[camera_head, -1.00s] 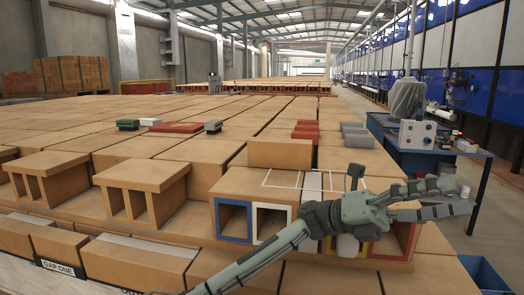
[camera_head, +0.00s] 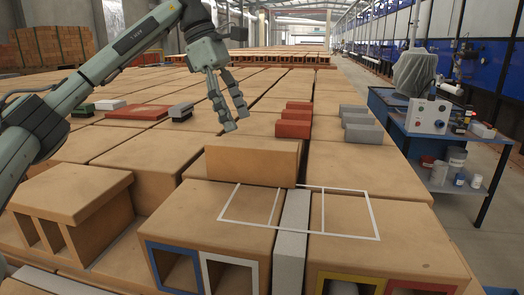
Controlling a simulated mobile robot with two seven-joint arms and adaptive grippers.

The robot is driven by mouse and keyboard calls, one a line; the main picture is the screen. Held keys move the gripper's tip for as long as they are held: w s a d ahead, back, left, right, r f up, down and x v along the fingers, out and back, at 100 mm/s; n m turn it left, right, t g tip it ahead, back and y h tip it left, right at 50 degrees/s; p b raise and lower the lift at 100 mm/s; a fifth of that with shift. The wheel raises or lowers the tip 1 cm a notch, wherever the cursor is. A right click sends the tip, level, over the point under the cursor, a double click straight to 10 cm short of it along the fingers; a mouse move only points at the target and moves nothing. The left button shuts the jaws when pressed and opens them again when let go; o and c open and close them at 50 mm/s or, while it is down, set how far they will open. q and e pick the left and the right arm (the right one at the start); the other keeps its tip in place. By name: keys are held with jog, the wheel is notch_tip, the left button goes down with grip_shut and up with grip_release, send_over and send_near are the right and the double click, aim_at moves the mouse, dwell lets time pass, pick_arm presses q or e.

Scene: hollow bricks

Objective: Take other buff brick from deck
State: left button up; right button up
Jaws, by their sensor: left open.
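One buff brick (camera_head: 252,163) stands on its long edge on the deck of large hollow blocks, at the back edge of a white outline (camera_head: 374,218). The outline is drawn across the two front block tops. My left gripper (camera_head: 236,121) comes in from the upper left, fingers pointing down. It is open and empty, and in the picture its fingertips show just above the buff brick's top edge, apart from it. How far it is from the brick in depth is hard to tell. My right gripper is out of view.
Red bricks (camera_head: 295,121) and grey bricks (camera_head: 361,126) lie further back. A dark grey brick (camera_head: 181,113), a long red piece (camera_head: 137,112) and white and green pieces lie at left. Blue, white, yellow and red frames edge the front openings. A workbench (camera_head: 445,142) stands at right.

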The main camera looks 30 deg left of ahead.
aim_at(252, 143)
pick_arm(q)
jog(key=shift+w+f, duration=0.15)
jog(key=shift+w, duration=0.15)
jog(key=shift+s+x, duration=0.25)
jog(key=shift+x, duration=0.95)
jog(key=x, duration=0.5)
jog(key=shift+d+r, duration=0.2)
jog(key=shift+d, duration=0.1)
jog(key=shift+r, duration=0.1)
grip_shut()
